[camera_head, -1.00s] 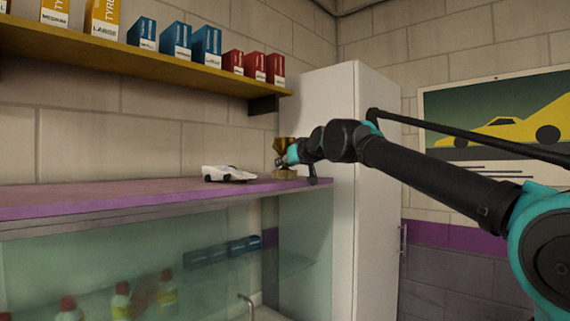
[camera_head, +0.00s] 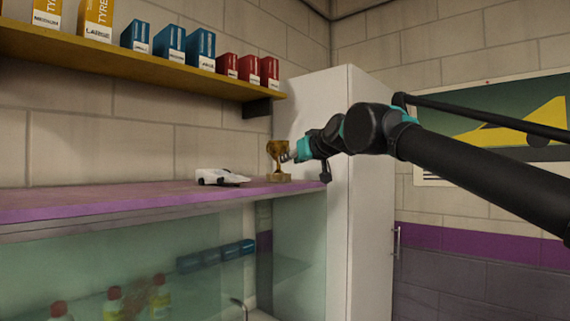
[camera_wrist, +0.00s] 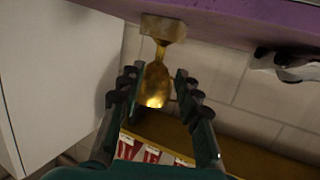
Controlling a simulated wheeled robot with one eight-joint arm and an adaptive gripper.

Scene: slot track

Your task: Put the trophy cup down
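The golden trophy cup (camera_head: 276,149) stands upright on its pale block base at the right end of the purple counter top (camera_head: 130,196). In the wrist view, which is turned upside down, the cup (camera_wrist: 155,84) lies between my two fingers and its base (camera_wrist: 163,28) meets the counter edge. My gripper (camera_head: 289,157) is just right of the cup in the head view. In the wrist view my gripper (camera_wrist: 158,82) is open, with a gap between the fingers and the cup on both sides.
A white toy car (camera_head: 220,177) sits on the counter left of the trophy. A yellow shelf (camera_head: 150,67) with several boxes hangs above. A tall white cabinet (camera_head: 340,220) stands close on the right. Bottles stand behind the glass below.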

